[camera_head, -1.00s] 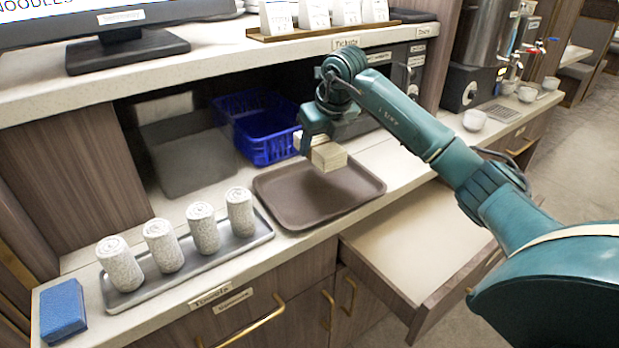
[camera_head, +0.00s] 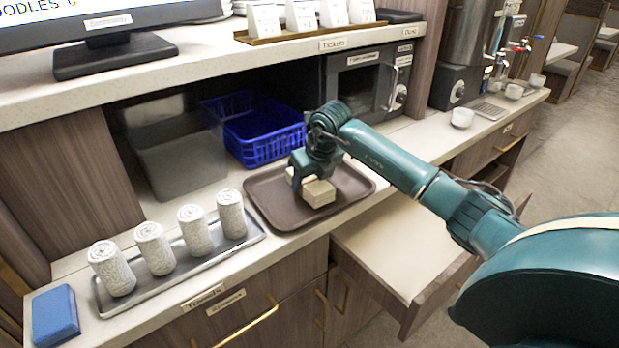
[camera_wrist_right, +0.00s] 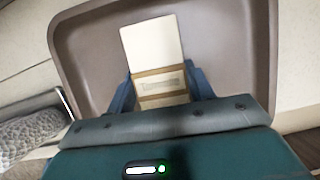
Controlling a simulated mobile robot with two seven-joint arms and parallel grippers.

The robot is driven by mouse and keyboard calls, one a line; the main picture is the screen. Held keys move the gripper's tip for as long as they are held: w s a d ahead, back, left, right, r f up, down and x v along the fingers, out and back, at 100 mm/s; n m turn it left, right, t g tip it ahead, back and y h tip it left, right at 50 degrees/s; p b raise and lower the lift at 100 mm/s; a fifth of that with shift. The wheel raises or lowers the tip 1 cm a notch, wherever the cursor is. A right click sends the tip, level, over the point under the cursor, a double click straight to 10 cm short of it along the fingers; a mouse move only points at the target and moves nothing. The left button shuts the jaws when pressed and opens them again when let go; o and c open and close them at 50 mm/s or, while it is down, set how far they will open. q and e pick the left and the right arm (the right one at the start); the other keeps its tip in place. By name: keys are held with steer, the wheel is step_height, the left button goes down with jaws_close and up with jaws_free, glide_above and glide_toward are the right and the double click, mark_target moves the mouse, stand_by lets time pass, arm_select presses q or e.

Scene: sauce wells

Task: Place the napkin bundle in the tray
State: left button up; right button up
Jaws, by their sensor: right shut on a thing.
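The napkin bundle (camera_head: 318,193) is a pale beige block with a brown band, which shows in the right wrist view (camera_wrist_right: 158,80). My right gripper (camera_head: 303,181) is shut on the bundle, with a finger on each side of it. The bundle is inside the outline of the brown tray (camera_head: 272,217), low at its floor; I cannot tell whether it touches. The tray's rim surrounds the bundle in the right wrist view (camera_wrist_right: 262,60). My left gripper is not in view.
A blue basket (camera_head: 262,148) stands behind the tray. A grey tray (camera_head: 185,266) with several rolled towels is at its left, and a blue block (camera_head: 55,314) lies further left. An open drawer (camera_head: 400,245) juts out below the counter. A shelf (camera_head: 215,60) overhangs the back.

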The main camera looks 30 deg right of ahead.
steer(key=o, duration=1)
steer(key=v, duration=1.2)
steer(key=shift+r, duration=0.1)
